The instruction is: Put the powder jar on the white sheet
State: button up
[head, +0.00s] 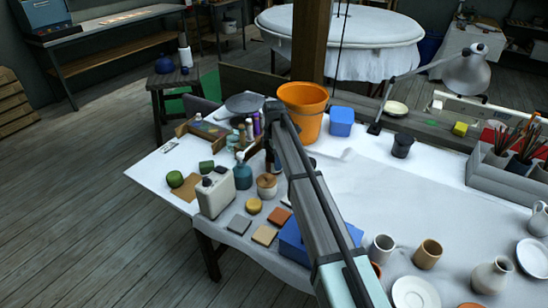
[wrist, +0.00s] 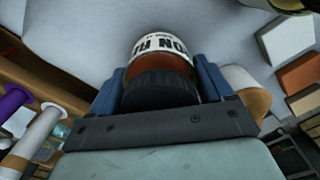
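The powder jar (wrist: 160,82) has a black ribbed lid, red-brown contents and a white label with black lettering. In the wrist view it sits between the two blue fingers of my gripper (wrist: 162,88), which press close on both its sides. The lid faces the camera. In the head view my arm hides most of the gripper and jar, near the wooden tray's right end. Whether the jar's base touches the table is hidden. White sheeting (head: 365,185) covers the tabletop, with a brighter, bare stretch right of my arm.
An orange bucket (head: 304,112) and blue box (head: 341,121) stand behind my arm. A wooden tray of bottles (head: 205,128), white canister (head: 215,195), teal bottle (head: 242,175) and lidded pot (head: 267,186) crowd its left. Cups (head: 427,253) and plates stand front right.

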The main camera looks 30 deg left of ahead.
jog(key=o, duration=0.3)
jog(key=shift+o, duration=0.2)
notch_tip(320, 180, up, 12)
jog(key=shift+r, duration=0.2)
dwell(0.4)
dwell(0.4)
